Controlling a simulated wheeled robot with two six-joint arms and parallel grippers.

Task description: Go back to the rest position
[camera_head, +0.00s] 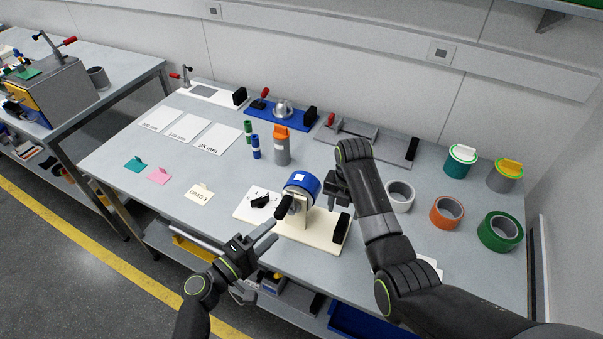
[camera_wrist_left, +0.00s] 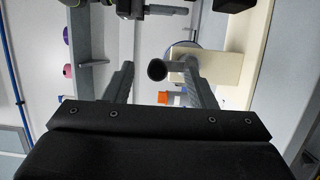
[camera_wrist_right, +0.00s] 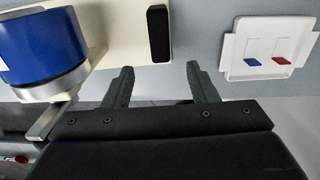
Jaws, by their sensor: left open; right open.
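My left gripper (camera_head: 263,262) is open and empty, in front of the table's front edge. In the left wrist view its fingers (camera_wrist_left: 158,66) are apart, with a dark round knob showing between them. My right gripper (camera_head: 336,190) is over the table just right of the blue cylinder (camera_head: 302,184), apart from it as far as I can tell. In the right wrist view its fingers (camera_wrist_right: 160,70) are open with nothing between them. The blue cylinder sits in a fixture on a cream base plate (camera_head: 315,238) with black handles.
Rolls of white, orange and green tape (camera_head: 500,232) lie at the right. A white tray (camera_wrist_right: 265,72) with blue and red pieces is near my right gripper. An orange-topped grey bottle (camera_head: 282,150) stands behind the fixture. White cards (camera_head: 196,134) lie left. Floor in front is open.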

